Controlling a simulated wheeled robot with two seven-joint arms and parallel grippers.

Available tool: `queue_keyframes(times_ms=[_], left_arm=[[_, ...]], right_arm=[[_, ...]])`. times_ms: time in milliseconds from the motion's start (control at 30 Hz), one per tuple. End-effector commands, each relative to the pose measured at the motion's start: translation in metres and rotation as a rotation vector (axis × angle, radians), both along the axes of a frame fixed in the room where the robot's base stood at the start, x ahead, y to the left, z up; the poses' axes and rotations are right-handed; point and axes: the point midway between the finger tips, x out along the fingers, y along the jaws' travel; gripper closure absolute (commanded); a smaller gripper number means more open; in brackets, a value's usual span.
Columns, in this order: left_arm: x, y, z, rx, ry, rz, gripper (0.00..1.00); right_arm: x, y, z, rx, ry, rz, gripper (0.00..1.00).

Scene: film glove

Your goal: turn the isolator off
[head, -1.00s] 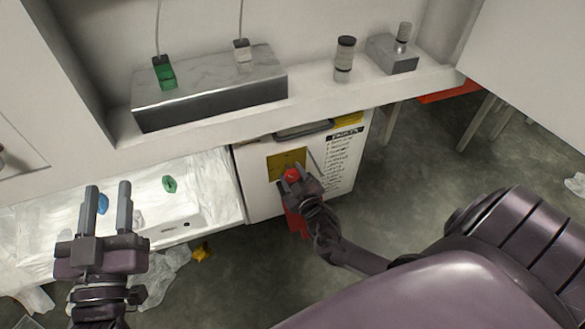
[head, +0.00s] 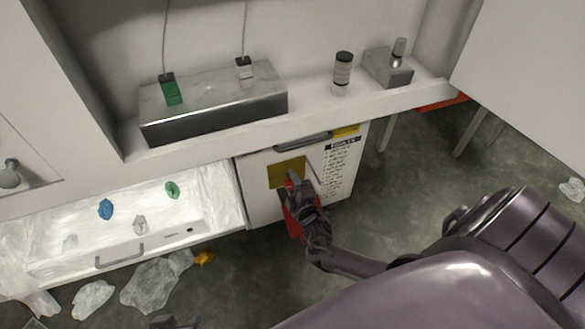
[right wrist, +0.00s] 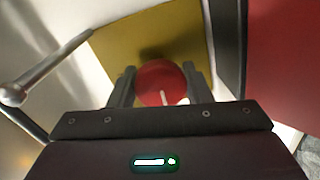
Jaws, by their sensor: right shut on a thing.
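The isolator is a round red knob (right wrist: 163,82) on a yellow plate (right wrist: 118,45), seen in the right wrist view. A short white mark shows on the knob's near side. The plate (head: 284,172) also shows in the head view, on the front of a white cabinet, but there my gripper hides the knob. My right gripper (right wrist: 163,88) is shut on the knob, one finger on each side. It also shows in the head view (head: 292,182). Only a dark bit of my left gripper (head: 175,322) shows at the bottom edge, its fingers unclear.
A red panel (right wrist: 283,60) stands close on the gripper's right, and a metal handle (right wrist: 45,72) on its left. An open white drawer (head: 150,245) holds several crumpled pieces. Above is a shelf (head: 320,110) with a metal box (head: 215,105). Crumpled plastic (head: 157,282) lies on the floor.

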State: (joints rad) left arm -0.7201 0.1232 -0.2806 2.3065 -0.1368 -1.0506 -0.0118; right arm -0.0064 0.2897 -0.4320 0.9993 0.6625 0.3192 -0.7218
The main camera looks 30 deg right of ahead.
Motion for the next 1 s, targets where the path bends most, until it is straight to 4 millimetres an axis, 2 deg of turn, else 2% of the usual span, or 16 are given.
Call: queue_keyframes(times_ms=[300,700,733,867,1000], left_arm=[[-0.0005,0.003,-0.0001,0.01,0.015,0.005,0.64],[-0.0005,0.0034,-0.0004,0.011,0.016,0.005,0.64],[-0.0005,0.0034,-0.0004,0.011,0.016,0.005,0.64],[-0.0004,0.0034,-0.0004,0.011,0.015,0.005,0.64],[-0.0002,0.0034,-0.0002,0.01,0.015,0.005,0.64]], right_arm=[[-0.0006,0.0027,-0.002,-0.069,0.022,0.004,0.78],[-0.0009,0.0025,-0.0026,-0.076,0.025,0.004,0.78],[-0.0009,0.0025,-0.0026,-0.076,0.025,0.004,0.54],[-0.0008,0.0018,-0.0021,-0.076,0.023,0.003,0.37],[-0.0005,0.0011,-0.0013,-0.076,0.021,0.002,0.35]])
